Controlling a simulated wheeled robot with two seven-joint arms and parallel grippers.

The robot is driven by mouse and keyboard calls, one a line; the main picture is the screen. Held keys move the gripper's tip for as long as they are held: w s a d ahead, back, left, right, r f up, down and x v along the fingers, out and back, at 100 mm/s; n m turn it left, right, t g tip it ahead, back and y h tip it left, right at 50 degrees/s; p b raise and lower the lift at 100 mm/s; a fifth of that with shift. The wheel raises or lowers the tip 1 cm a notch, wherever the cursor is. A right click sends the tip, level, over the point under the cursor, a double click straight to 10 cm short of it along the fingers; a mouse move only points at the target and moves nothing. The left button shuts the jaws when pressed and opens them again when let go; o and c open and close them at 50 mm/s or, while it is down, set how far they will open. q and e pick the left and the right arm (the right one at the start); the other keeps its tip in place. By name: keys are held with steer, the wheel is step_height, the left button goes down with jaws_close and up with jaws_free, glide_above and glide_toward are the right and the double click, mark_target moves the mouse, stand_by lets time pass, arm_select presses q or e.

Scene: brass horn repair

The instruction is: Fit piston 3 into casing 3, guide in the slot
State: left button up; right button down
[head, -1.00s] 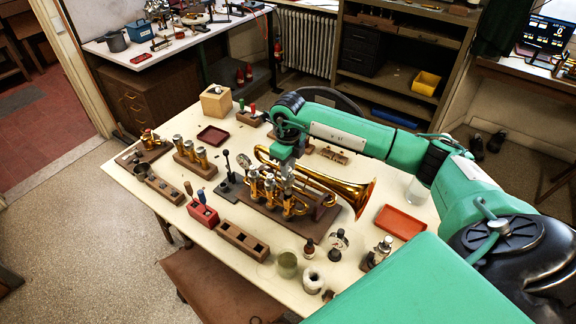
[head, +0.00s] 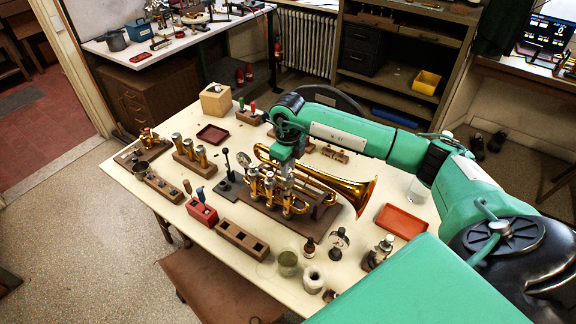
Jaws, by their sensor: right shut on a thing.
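The brass trumpet (head: 345,189) lies on a dark wooden stand (head: 318,222) in the middle of the table, its bell to the right. Its valve casings stand upright in a row at its left part. My right gripper (head: 285,175) is over the casing at the right end of this row, casing 3 (head: 287,204). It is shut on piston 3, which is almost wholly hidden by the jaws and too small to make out. I cannot tell how deep the piston is, or where its guide and the slot point. My left gripper is not in view.
A wooden rack (head: 197,168) with several upright metal parts is left of the trumpet. A red block with tools (head: 203,213) and an empty-looking wooden block (head: 240,240) are in front. Bottles (head: 309,248) stand front right, near an orange tray (head: 401,221).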

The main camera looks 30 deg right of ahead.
mark_target(288, 179)
steer(key=shift+f+b, duration=2.2)
steer(key=shift+f, duration=0.65)
steer(key=c, duration=1.2)
jaws_free()
steer(key=shift+o, duration=0.2)
step_height(288, 179, up, 14)
steer(key=b, duration=0.3)
steer(key=shift+f, duration=0.2)
